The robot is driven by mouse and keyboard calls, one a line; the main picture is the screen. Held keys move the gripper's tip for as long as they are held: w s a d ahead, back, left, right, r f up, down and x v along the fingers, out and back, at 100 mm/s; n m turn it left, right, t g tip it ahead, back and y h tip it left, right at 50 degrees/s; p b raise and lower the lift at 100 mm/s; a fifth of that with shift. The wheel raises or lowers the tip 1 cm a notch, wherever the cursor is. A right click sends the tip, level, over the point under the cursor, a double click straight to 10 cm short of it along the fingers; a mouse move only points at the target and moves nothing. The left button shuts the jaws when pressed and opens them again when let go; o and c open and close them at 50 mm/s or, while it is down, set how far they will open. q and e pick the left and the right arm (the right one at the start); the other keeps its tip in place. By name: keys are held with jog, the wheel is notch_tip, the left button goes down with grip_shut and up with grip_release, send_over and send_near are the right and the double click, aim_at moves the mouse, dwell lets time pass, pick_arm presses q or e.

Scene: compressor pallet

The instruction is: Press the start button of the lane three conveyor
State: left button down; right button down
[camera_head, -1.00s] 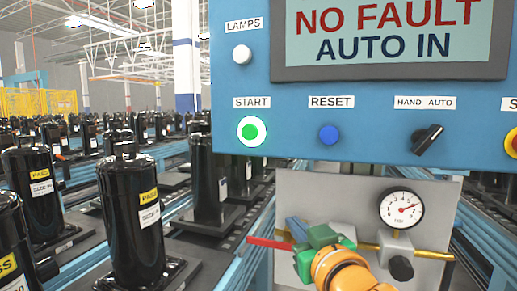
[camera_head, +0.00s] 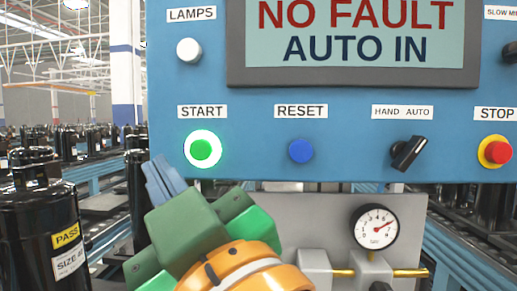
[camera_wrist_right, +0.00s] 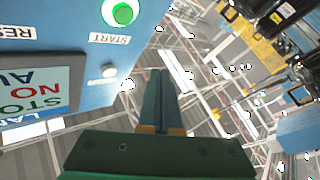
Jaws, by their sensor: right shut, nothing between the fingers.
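The green START button (camera_head: 202,149), with a bright white ring, is on the blue control panel (camera_head: 350,165) under a START label. It also shows at the top of the right wrist view (camera_wrist_right: 123,13), where the panel appears upside down. My right gripper (camera_head: 160,168) is shut and empty. Its blue-grey fingers point up and left, with their tips a little below and left of the button in the head view. In the wrist view the shut fingers (camera_wrist_right: 157,75) appear clear of the button. I cannot see contact with the panel. My left gripper is not in view.
The panel also holds a blue RESET button (camera_head: 301,151), a black HAND AUTO switch (camera_head: 408,153), a red STOP button (camera_head: 497,152), a white lamps button (camera_head: 189,50) and a display (camera_head: 355,35). A gauge (camera_head: 376,226) sits below. Black compressors (camera_head: 30,225) stand at left.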

aim_at(198, 160)
jog(key=shift+w+d+p, duration=0.1)
jog(key=shift+w+p, duration=1.1)
jog(key=shift+w, duration=3.25)
jog(key=shift+w, duration=0.4)
